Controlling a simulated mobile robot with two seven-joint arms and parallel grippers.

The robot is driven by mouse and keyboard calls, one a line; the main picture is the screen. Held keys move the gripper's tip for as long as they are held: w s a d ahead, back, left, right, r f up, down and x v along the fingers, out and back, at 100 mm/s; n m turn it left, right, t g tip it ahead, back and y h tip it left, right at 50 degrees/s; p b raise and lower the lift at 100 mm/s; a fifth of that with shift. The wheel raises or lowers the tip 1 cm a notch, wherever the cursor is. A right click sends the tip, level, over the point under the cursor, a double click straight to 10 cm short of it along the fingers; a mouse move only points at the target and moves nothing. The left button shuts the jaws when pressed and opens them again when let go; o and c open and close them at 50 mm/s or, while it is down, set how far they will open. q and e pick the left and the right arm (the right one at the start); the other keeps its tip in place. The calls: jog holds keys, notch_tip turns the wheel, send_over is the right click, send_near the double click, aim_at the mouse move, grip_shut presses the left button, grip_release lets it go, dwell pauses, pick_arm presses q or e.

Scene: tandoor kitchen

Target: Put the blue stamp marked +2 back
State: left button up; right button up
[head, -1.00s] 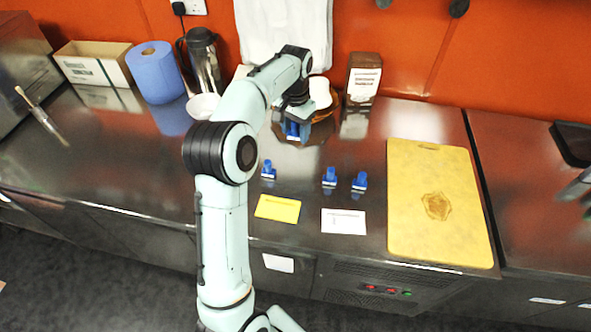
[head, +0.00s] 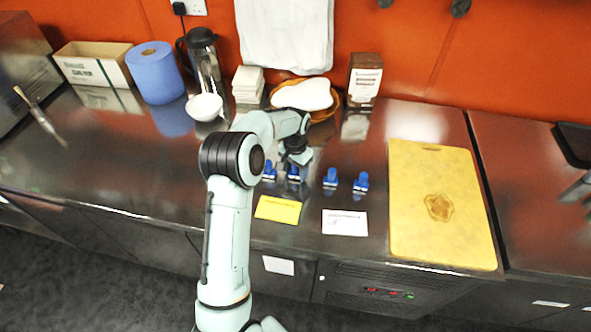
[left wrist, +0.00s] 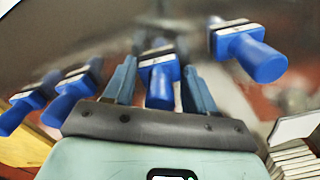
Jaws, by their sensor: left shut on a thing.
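My left gripper (head: 296,160) is shut on a blue stamp (head: 293,174) in the row of blue stamps on the steel counter. In the left wrist view the held stamp (left wrist: 160,82) sits between the two blue-grey fingers. I cannot tell whether its base touches the counter. One blue stamp (head: 269,172) stands to its left, and two more, a near one (head: 331,179) and a far one (head: 361,183), stand to its right. No +2 mark is readable on any stamp. My right gripper is out of view.
A yellow card (head: 278,209) and a white card (head: 345,222) lie in front of the stamps. A yellow cutting board (head: 440,225) lies to the right. Behind are a white bowl (head: 204,107), an orange-brown dish (head: 325,113) and a brown box (head: 364,80).

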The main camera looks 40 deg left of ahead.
pick_arm(q)
jog(key=shift+f, duration=0.15)
jog(key=o, duration=0.8)
jog(key=shift+o, duration=0.2)
notch_tip(320, 180, up, 12)
jog(key=shift+w+f+p, duration=0.1)
jog(key=shift+p, duration=0.4)
jog(key=shift+r, duration=0.25)
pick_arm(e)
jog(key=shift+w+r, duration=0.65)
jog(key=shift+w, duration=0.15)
